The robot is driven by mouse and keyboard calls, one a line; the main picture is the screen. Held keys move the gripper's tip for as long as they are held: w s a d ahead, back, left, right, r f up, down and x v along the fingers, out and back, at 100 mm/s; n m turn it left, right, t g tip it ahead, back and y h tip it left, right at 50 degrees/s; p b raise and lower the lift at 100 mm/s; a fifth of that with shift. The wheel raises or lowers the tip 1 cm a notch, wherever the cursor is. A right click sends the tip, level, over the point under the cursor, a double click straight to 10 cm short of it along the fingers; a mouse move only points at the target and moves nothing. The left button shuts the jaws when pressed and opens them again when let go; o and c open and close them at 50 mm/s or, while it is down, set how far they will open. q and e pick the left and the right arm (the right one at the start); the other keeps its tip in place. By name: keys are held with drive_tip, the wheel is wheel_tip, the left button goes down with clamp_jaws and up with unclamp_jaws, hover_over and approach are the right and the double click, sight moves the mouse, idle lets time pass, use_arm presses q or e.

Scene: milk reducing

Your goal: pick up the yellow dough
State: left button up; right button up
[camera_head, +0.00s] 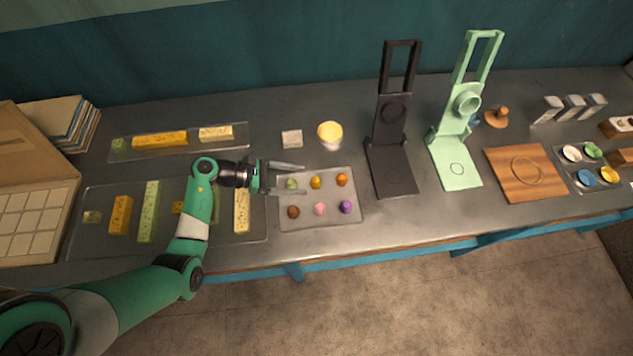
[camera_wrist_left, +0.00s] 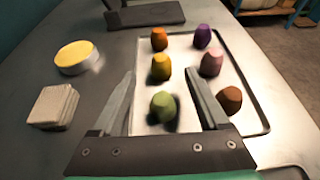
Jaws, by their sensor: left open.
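The yellow dough (camera_head: 316,182) is a small rounded lump in the middle of the back row of a pale tray (camera_head: 330,216). It also shows in the left wrist view (camera_wrist_left: 161,67), just beyond my fingertips. My left gripper (camera_head: 304,180) is open over the tray's left side, its fingers pointing right toward the yellow dough. The green dough (camera_wrist_left: 163,107) lies between the two fingers in the wrist view, with no clear contact. The fingers' exact height above the tray cannot be told. My right gripper is not in view.
Orange (camera_head: 341,180), brown (camera_head: 293,212), pink (camera_head: 320,208) and purple (camera_head: 346,207) lumps share the tray. A yellow-topped round container (camera_head: 330,133) and a white block (camera_head: 292,139) stand behind it. A black press (camera_head: 391,150) stands to the right.

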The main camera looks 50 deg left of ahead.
sight(312, 182)
use_arm(q)
drive_tip(key=shift+b+x, duration=0.6)
drive_tip(key=shift+x, duration=2.5)
drive_tip(key=shift+s+d, duration=0.1)
drive_tip(key=shift+s, duration=0.05)
clamp_jaws()
